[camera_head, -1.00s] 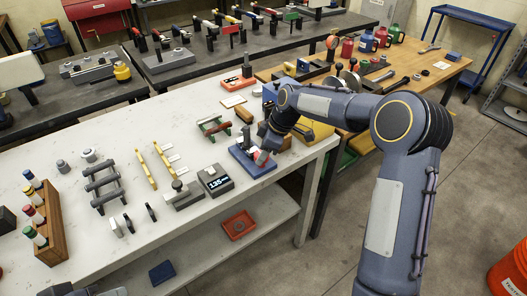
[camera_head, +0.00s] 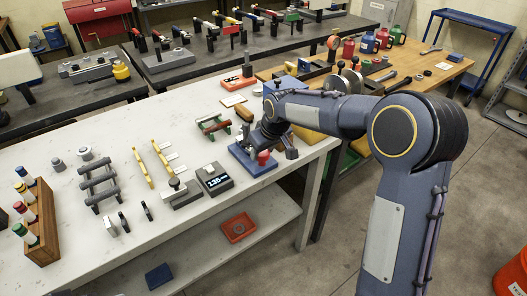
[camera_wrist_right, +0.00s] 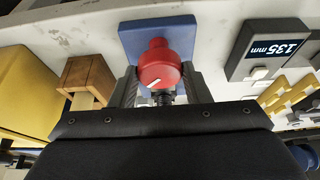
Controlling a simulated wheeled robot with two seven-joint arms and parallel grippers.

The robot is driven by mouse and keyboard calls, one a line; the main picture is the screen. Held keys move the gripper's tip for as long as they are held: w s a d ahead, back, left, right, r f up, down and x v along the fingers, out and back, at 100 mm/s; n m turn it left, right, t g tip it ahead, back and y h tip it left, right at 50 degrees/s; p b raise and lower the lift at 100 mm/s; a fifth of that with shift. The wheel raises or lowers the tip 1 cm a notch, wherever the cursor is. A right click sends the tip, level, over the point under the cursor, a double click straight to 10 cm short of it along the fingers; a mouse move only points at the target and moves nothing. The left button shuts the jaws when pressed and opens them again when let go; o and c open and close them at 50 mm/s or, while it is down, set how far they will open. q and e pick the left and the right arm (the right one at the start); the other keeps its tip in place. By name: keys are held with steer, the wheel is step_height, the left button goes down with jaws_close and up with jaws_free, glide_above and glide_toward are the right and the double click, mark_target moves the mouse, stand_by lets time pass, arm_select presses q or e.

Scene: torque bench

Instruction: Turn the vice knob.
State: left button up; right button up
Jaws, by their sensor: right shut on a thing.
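The vice knob (camera_wrist_right: 160,66) is a round red knob with a white mark on its face, in the middle of the right wrist view. It also shows in the head view (camera_head: 263,157), on the blue vice base (camera_head: 240,156) near the white bench's front edge. My right gripper (camera_wrist_right: 160,84) has one finger on each side of the knob and is shut on it. The contact itself is partly hidden by the knob's face. A dark threaded screw shows just below the knob in the right wrist view. My left gripper is not in view.
A grey gauge reading 135 mm (camera_head: 215,180) stands left of the vice base. A wooden block (camera_wrist_right: 88,78) and a yellow object (camera_wrist_right: 35,85) are on the other side. A wooden rack (camera_head: 43,230) stands far left. The bench front between is partly clear.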

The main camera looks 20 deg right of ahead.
steer(key=shift+a+m+h, duration=0.1)
steer(key=shift+m+h, duration=0.4)
steer(key=shift+m, duration=0.8)
steer(key=o, duration=1)
steer(key=shift+c, duration=0.2)
steer(key=v, duration=0.8)
